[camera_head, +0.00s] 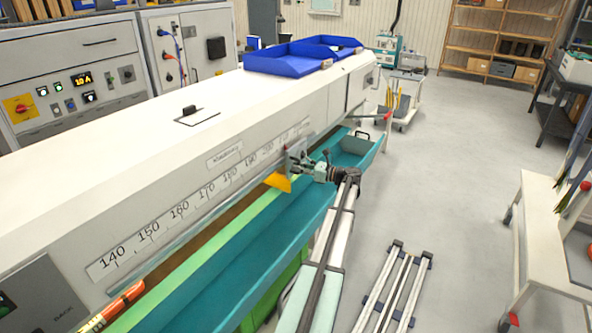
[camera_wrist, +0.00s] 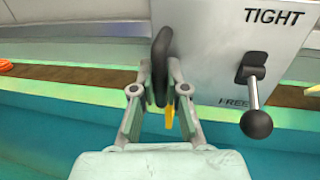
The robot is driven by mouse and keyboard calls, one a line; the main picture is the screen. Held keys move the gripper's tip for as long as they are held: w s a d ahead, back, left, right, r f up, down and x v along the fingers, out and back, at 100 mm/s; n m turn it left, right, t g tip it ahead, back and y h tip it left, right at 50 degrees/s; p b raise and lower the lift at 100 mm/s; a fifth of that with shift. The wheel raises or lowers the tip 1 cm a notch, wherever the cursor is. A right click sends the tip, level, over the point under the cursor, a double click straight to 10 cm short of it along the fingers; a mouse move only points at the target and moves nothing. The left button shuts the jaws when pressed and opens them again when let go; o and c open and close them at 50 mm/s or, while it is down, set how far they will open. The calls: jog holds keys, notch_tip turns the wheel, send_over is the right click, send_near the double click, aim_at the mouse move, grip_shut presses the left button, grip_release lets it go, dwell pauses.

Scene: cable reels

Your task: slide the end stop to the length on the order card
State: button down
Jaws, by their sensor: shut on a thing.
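The end stop (camera_head: 288,163) is a grey block on the front of the long white bench, with a yellow part (camera_head: 278,182) below it. It stands near the right part of the printed scale (camera_head: 178,212); the figures beside it are too small to read surely. In the wrist view the end stop (camera_wrist: 225,50) bears the words TIGHT and FREE, and its black-knobbed lever (camera_wrist: 255,105) points down beside FREE. My gripper (camera_wrist: 160,78) is shut on the end stop's dark upright handle (camera_wrist: 161,50). I cannot make out an order card.
A teal trough (camera_head: 225,262) runs along the bench front below the scale. Blue bins (camera_head: 285,60) stand on the far end of the bench top. A low rack (camera_head: 395,285) lies on the floor at the right, near a white table (camera_head: 555,220).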

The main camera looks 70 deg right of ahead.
jog(key=c, duration=1.2)
grip_release()
jog(key=shift+s, duration=0.1)
jog(key=s, duration=1.1)
jog(key=shift+s+a, duration=0.25)
jog(key=shift+s, duration=0.15)
